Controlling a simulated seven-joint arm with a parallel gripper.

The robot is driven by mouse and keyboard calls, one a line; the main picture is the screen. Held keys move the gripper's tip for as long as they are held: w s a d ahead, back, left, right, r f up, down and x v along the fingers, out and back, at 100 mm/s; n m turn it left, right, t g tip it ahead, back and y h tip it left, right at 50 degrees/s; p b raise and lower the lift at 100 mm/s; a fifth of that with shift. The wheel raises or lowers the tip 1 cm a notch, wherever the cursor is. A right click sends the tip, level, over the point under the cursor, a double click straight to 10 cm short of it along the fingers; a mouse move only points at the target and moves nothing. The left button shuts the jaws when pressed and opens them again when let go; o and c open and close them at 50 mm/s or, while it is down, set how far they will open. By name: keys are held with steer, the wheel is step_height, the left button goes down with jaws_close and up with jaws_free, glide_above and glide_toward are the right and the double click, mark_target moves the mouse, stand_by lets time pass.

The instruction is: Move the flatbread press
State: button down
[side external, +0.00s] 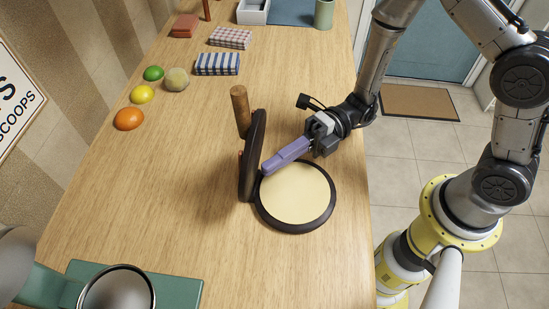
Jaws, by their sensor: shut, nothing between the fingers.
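The flatbread press has a round dark base (293,229) with a pale round disc (296,192) on it, near the table's right edge. Its dark lid (254,155) stands roughly upright at the left side of the base, seen nearly edge-on. A brown wooden handle (240,108) sticks out from the lid's left side. My gripper (268,169) has its long lavender fingers shut and empty. They reach in from the right, over the far part of the base, with the tips close to the lid's inner face. I cannot tell whether they touch it.
An orange (129,119), a yellow fruit (142,94), a green fruit (153,73) and a beige round item (177,79) lie at the left. Folded cloths (217,64) lie farther back. A green board (185,291) with a metal bowl (117,289) is at the front left.

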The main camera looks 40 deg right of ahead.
steer(key=shift+w+a, duration=0.15)
steer(key=shift+w, duration=0.05)
steer(key=w+a, duration=0.8)
steer(key=w, duration=0.1)
steer(key=shift+a, duration=0.35)
steer(key=shift+s+d, duration=0.1)
